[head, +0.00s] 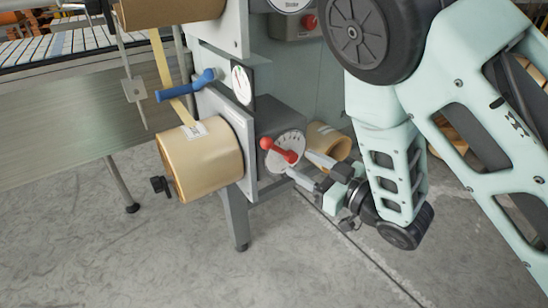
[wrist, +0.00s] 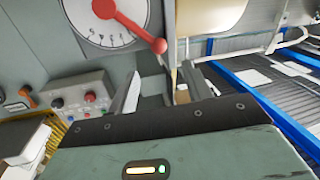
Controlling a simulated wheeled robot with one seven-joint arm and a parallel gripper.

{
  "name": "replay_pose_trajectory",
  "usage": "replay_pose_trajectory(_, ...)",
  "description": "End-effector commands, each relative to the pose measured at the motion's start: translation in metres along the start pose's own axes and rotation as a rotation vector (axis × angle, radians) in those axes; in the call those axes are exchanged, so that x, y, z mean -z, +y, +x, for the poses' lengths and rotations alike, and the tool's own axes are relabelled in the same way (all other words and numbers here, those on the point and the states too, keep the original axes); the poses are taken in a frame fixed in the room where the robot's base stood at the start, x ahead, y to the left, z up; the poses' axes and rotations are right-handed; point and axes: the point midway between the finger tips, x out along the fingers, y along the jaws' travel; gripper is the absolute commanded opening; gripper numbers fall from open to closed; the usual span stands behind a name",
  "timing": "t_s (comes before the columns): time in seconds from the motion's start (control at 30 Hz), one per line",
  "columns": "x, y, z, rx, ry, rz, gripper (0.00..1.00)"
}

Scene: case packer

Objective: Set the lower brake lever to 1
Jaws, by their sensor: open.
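The lower brake lever (head: 280,150) is red with a ball knob and sits on a round pale dial (head: 290,139) on the side of a grey machine. In the head view its knob points up and to the left. In the wrist view the lever (wrist: 132,27) slants down to the right, its knob at the edge of the dial (wrist: 82,22). Small numbers run along the dial's rim; I cannot read which one the lever marks. My gripper (head: 297,163) is open, its fingers just right of and below the lever. In the wrist view the fingers (wrist: 152,85) are empty, below the knob.
A blue lever (head: 190,86) with its own dial (head: 242,85) stands above. A large tan tape roll (head: 200,160) is on the left, a smaller roll (head: 328,141) behind my gripper. The wrist view shows a button panel (wrist: 78,100) at left and a blue-railed conveyor (wrist: 270,105) at right.

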Motion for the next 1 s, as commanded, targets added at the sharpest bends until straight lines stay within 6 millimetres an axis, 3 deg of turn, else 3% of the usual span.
replay_pose_trajectory(0.5,-0.005,-0.001,0.013,-0.011,0.006,0.011,0.50)
replay_pose_trajectory(0.8,0.002,0.001,0.073,-0.009,0.002,0.009,0.50)
replay_pose_trajectory(1.0,0.001,0.002,0.094,-0.010,0.001,0.010,0.50)
